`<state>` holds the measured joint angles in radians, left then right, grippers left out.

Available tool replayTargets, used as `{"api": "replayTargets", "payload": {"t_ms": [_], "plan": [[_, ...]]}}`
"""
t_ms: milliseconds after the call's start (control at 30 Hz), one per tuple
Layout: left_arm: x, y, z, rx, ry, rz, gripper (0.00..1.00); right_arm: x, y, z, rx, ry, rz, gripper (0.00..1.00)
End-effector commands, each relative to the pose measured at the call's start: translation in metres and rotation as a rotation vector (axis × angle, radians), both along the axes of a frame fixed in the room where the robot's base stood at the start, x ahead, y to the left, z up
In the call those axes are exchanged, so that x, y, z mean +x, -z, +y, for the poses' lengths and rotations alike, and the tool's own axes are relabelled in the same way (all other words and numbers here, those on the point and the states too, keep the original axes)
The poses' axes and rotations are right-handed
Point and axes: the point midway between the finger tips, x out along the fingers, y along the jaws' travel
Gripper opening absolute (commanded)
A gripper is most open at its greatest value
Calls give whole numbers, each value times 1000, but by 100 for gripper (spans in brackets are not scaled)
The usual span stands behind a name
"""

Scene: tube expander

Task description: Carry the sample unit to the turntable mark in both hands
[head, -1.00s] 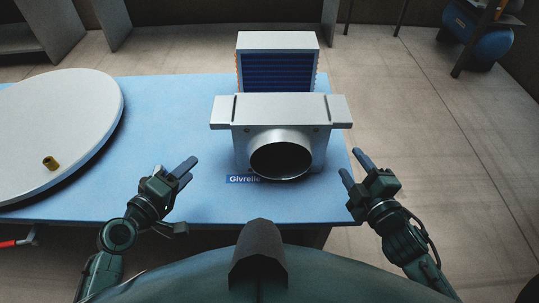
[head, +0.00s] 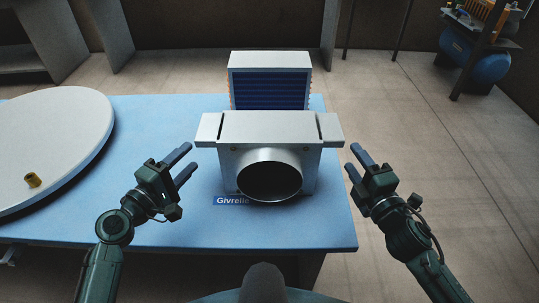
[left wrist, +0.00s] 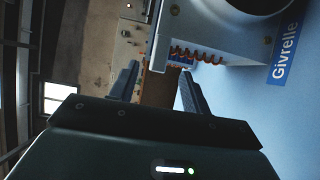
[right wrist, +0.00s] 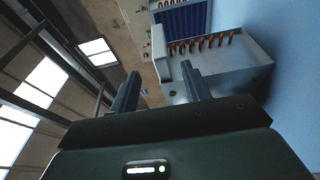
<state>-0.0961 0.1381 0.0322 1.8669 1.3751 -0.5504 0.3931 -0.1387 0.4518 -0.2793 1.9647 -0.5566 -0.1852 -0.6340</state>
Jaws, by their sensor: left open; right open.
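The sample unit (head: 232,165) is a grey metal box with a round duct opening at its front, side flanges at the top and a blue finned block (head: 269,90) behind. It stands upright on the blue table. My left gripper (head: 190,162) is open and empty, just left of the unit's left flange. My right gripper (head: 352,161) is open and empty, just right of the right flange. The unit also shows in the left wrist view (left wrist: 225,42) and the right wrist view (right wrist: 225,72).
The blue table (head: 160,115) has bare surface between turntable and unit. A blue "Givrelle" label (head: 232,200) lies at the unit's front left. A blue tank (head: 475,60) under a stand is far off at the upper right. Open floor lies right of the table.

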Motion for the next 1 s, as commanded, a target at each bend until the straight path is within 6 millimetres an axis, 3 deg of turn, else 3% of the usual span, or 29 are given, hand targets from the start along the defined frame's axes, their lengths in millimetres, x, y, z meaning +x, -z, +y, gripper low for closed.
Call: {"api": "replayTargets", "payload": {"t_ms": [300, 500, 700, 1000], "plan": [[56, -1, -32, -2, 1, -1, 47, 62, -1, 16, 1, 1, -2, 47], [80, 0, -46, -1, 0, 0, 47, 89, -1, 24, 2, 1, 0, 47], [90, 0, -52, 1, -1, -1, 47, 101, 0, 27, 2, 0, 1, 47], [91, 0, -53, 1, 0, -1, 47, 101, 0, 27, 1, 0, 0, 47]]}}
